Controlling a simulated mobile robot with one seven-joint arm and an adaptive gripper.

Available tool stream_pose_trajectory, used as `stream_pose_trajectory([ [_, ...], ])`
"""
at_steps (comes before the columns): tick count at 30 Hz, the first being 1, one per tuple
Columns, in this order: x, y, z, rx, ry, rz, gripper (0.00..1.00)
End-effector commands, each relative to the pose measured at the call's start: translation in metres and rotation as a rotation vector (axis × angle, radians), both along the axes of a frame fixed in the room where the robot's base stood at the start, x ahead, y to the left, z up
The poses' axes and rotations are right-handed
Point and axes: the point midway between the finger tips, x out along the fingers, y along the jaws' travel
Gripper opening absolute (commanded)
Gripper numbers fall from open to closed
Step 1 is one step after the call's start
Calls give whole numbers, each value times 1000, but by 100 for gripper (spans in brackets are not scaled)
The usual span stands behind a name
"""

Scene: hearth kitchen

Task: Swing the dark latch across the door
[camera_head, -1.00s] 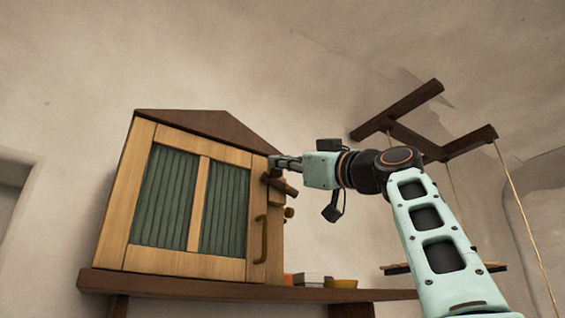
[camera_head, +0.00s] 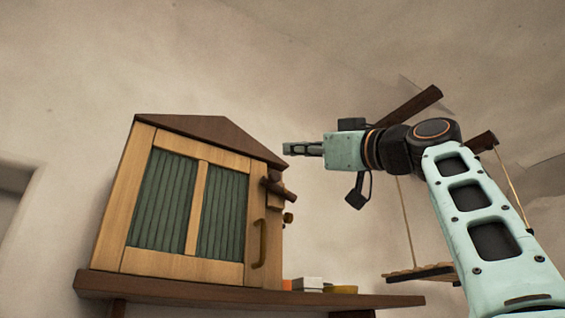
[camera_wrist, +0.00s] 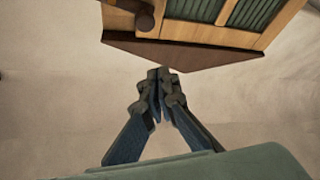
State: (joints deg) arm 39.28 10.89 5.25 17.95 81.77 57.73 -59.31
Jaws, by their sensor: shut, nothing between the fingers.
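The dark latch (camera_head: 279,189) is at the upper right edge of the cabinet door (camera_head: 253,200), a light wood door with green panels. The latch looks tilted, its right end lower and sticking out past the door's edge. In the wrist view the latch (camera_wrist: 128,7) is cut off by the top edge, with a round knob (camera_wrist: 145,21) on it. My gripper (camera_head: 287,149) is shut and empty. It is above and to the right of the latch, apart from it, beside the cabinet's gabled top. In the wrist view my gripper (camera_wrist: 160,75) shows its fingertips together below the inverted cabinet top.
A curved handle (camera_head: 259,243) is on the door below the latch. The cabinet stands on a dark shelf (camera_head: 200,291) with a small white box (camera_head: 308,284) and a yellow bowl (camera_head: 341,289). A dark wooden frame (camera_head: 408,106) with ropes hangs behind my arm.

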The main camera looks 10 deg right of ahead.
Motion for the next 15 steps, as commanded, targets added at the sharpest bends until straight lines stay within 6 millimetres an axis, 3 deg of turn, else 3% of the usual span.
stream_pose_trajectory([
  [6,-17,-12,-11,-1,0,-3,0],
  [15,-23,-15,-12,-1,0,0,0],
])
